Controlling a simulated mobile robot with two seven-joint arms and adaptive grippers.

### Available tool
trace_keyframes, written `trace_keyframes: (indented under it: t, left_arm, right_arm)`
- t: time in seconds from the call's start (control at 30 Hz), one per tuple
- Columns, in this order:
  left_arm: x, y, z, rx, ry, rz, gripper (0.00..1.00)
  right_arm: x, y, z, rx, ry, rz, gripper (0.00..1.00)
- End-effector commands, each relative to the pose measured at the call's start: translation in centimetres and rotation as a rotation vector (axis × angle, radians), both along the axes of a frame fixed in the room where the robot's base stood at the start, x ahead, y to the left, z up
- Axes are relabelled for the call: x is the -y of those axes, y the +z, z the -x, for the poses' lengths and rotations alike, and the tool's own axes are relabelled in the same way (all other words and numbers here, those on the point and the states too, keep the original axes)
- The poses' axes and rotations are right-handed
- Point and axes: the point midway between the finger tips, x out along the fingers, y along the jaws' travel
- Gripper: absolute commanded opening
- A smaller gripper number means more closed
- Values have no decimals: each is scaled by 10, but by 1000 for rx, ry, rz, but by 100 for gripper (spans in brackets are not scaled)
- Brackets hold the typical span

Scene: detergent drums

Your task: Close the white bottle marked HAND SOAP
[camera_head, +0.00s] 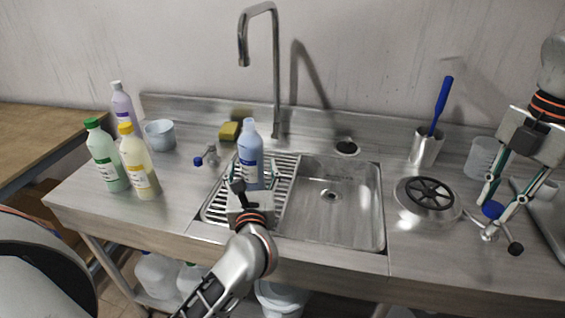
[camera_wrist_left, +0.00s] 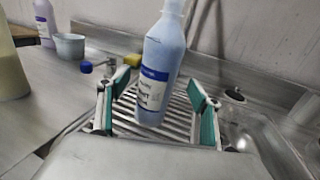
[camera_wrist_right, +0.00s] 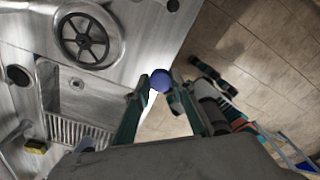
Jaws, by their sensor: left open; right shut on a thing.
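A pale bluish bottle (camera_head: 250,160) with a blue-banded label stands upright on the ribbed drainer. Its top shows no coloured cap in the head view. I cannot read HAND SOAP on it; in the left wrist view the bottle's (camera_wrist_left: 158,75) label is only partly legible and its top is cut off. My left gripper (camera_head: 243,190) is open, low in front of the bottle; in the left wrist view its fingers appear on either side of it. My right gripper (camera_head: 492,211) is shut on a round blue cap (camera_wrist_right: 158,80), held over the right counter.
Green-capped (camera_head: 108,158), yellow-capped (camera_head: 139,165) and lilac (camera_head: 122,106) bottles stand at left, beside a grey cup (camera_head: 159,135). A small blue-ended fitting (camera_head: 208,158) and yellow sponge (camera_head: 229,131) lie near the drainer. A tall faucet (camera_head: 276,75) rises behind. The sink basin (camera_head: 345,222) is empty.

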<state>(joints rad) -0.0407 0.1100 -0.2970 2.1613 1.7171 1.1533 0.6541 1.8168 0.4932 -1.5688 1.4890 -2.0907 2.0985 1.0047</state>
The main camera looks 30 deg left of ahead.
Motion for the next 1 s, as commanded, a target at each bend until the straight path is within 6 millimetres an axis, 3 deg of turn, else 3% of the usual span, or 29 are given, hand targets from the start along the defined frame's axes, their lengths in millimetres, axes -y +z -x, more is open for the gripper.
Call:
trace_keyframes:
  t: [0.43, 0.87, 1.0]
  left_arm:
    - [-26, 1, -40, 1, 1, -2, 65]
    - [-28, 0, -43, 0, 0, 0, 65]
    - [-28, 0, -43, 0, 0, 0, 28]
  right_arm:
    - [0, 8, 0, 5, 0, 0, 17]
    - [0, 8, 0, 5, 0, 0, 17]
    - [0, 8, 0, 5, 0, 0, 17]
